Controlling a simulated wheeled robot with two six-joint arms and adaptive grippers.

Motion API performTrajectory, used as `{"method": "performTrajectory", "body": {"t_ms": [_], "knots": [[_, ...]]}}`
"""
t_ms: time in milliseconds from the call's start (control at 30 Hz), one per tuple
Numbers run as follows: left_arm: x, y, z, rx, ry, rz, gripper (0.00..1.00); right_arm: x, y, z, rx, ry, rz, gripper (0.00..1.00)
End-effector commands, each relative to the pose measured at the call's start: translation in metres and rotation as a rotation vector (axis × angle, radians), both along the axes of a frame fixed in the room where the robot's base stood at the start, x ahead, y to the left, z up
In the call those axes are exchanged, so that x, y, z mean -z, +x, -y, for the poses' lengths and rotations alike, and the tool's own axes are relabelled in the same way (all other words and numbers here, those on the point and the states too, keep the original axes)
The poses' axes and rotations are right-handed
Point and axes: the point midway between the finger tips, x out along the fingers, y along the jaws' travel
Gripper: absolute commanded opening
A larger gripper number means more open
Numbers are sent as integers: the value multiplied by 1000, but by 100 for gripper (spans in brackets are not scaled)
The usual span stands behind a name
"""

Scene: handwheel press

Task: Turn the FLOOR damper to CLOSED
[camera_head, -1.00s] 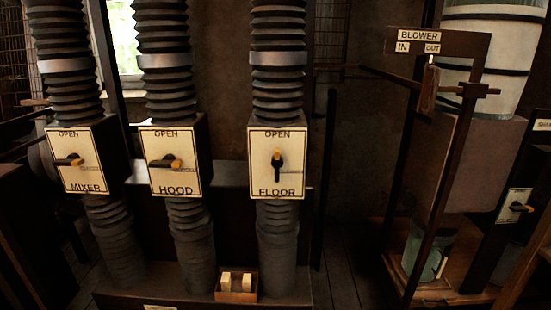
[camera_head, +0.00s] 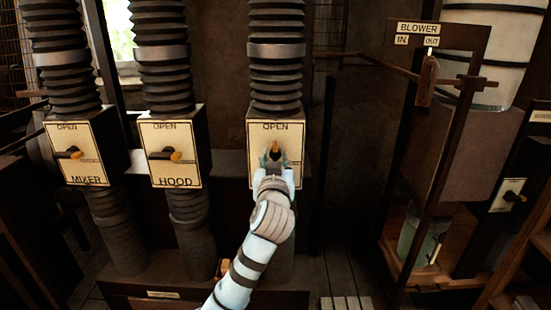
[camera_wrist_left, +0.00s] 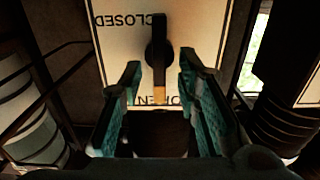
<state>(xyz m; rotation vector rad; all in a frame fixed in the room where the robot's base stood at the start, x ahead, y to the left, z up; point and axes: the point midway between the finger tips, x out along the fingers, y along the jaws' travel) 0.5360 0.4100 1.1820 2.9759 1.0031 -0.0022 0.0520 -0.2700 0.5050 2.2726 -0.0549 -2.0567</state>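The FLOOR damper panel (camera_head: 259,130) is a cream plate on a dark box in the right-hand duct of three. Its black handle with a yellow tip (camera_head: 275,146) points up at OPEN. My left gripper (camera_head: 273,160) is in front of this handle and hides the plate's lower part, including the name. In the left wrist view, which is upside down, the handle (camera_wrist_left: 157,60) stands between the two teal fingers of the left gripper (camera_wrist_left: 160,65), with gaps on both sides. The word CLOSED (camera_wrist_left: 130,20) shows at the opposite end from OPEN. My right gripper is not in view.
Open floor shows between the ducts and that frame.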

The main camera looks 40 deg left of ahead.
Motion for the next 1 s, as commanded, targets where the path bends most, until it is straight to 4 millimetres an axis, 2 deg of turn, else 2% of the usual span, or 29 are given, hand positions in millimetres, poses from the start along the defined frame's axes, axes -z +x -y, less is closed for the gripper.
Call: {"method": "performTrajectory", "body": {"t_ms": [133,400,600,1000], "knots": [[0,10,-8,-1,0,0,30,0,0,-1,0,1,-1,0],[0,11,-9,1,0,0,28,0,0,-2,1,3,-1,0],[0,11,-9,1,0,0,0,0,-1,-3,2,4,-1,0],[0,11,-8,1,25,-20,0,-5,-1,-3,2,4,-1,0]]}}
